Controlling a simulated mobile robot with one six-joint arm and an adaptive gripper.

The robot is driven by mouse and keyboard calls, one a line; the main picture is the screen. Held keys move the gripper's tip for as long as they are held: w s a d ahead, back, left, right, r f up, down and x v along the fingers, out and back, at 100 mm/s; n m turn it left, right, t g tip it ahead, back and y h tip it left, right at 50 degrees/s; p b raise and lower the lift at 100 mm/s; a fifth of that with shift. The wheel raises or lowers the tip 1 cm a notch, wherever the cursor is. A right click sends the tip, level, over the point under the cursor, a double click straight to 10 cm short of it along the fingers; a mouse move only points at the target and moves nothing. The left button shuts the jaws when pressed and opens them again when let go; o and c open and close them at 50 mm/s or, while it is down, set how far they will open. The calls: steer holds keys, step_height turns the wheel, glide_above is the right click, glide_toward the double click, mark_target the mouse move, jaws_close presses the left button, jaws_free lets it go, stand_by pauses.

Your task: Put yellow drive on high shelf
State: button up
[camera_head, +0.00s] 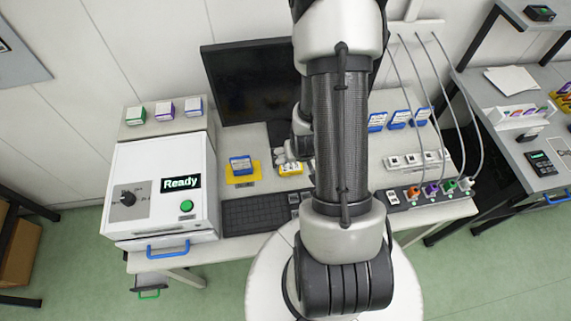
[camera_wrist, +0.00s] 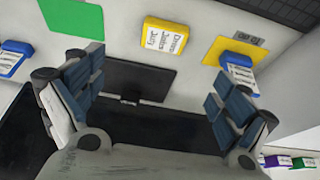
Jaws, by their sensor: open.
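The yellow drive, a small yellow box with a white label of black writing (camera_wrist: 163,38), lies on the white bench. In the head view the yellow drive (camera_head: 291,169) sits right of a yellow mat, beside my arm. My gripper (camera_wrist: 160,78) is open and empty, its blue-padded fingers wide apart. In the wrist view the drive shows beyond the gap between them, not touching either finger. My arm hides the gripper in the head view. At the upper right a dark-framed rack has a raised shelf (camera_head: 508,12); I cannot tell whether this is the high shelf.
A blue box (camera_head: 240,162) stands on the yellow mat (camera_head: 233,179). A keyboard (camera_head: 255,214) and monitor (camera_head: 245,80) are close by. A white machine reading Ready (camera_head: 148,165) stands left, with small boxes behind. Cables and coloured connectors (camera_head: 430,192) are at right. A green mat (camera_wrist: 73,15) is bare.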

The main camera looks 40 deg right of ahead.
steer(key=b, duration=0.2)
glide_above(291, 166)
steer(key=s, duration=0.2)
steer(key=f, duration=0.9)
steer(key=shift+a+f, duration=0.15)
steer(key=shift+a, duration=0.15)
steer(key=x, duration=0.1)
steer(key=b+x, duration=0.1)
steer(key=x, duration=0.1)
steer(key=b+x, duration=0.1)
steer(key=x, duration=0.1)
steer(key=shift+a+f, duration=0.15)
steer(key=shift+a, duration=0.15)
steer(key=shift+c, duration=0.5)
steer(key=shift+w, duration=0.1)
steer(key=c, duration=1.2)
step_height(291, 166, up, 20)
steer(key=p, duration=0.5)
